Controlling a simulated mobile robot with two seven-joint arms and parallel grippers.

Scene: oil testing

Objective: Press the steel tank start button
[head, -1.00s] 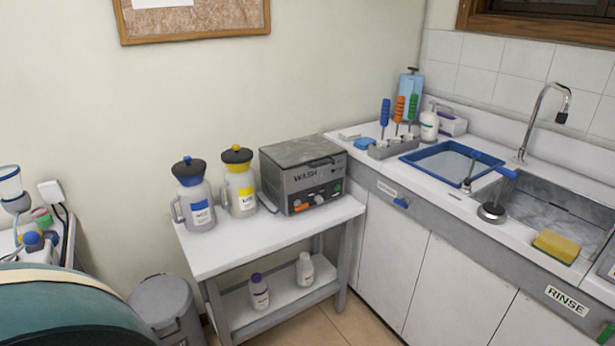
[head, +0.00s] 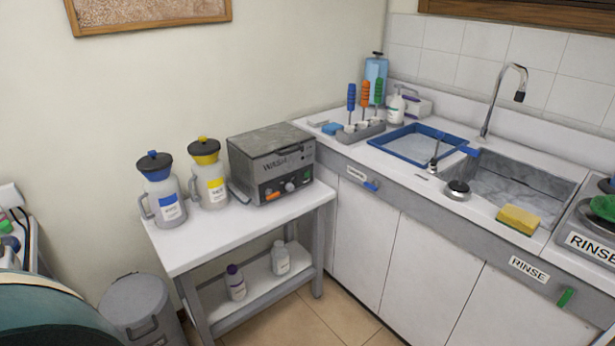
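Which of these is the start button I cannot tell. Neither of my grippers shows in the head view.
A blue-labelled jug (head: 168,199) and a yellow-labelled jug (head: 210,182) stand left of the tank. Two bottles sit on the lower shelf. A grey bin (head: 138,300) stands left. The counter has a blue tray (head: 400,150), a sink and a sponge (head: 518,220).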

